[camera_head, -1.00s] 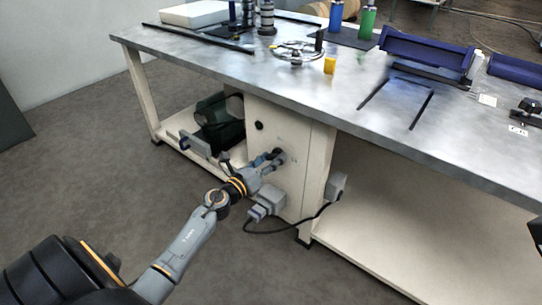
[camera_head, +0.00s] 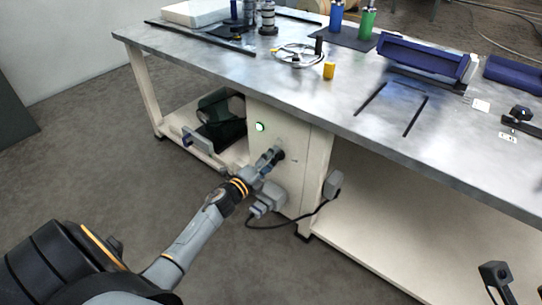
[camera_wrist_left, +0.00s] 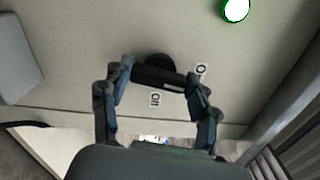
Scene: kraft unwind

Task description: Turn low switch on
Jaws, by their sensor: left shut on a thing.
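The low switch is a black rotary knob (camera_head: 280,155) on the cream cabinet front under the table. In the left wrist view its dark bar handle (camera_wrist_left: 160,79) lies slightly tilted between the fingers, near two small white labels. My left gripper (camera_head: 273,157) is shut on the knob, with one finger at each end of the bar. A round lamp (camera_head: 260,127) above the knob glows green; it also shows at the top of the left wrist view (camera_wrist_left: 236,9). Part of what looks like my right gripper (camera_head: 496,274) shows at the lower right; its jaw state is unclear.
A grey plug box (camera_head: 268,199) with a black cable sits below the knob. A second grey box (camera_head: 333,184) is on the cabinet's right side. The steel tabletop (camera_head: 300,95) overhangs the cabinet. A green machine (camera_head: 222,115) stands on the shelf at left.

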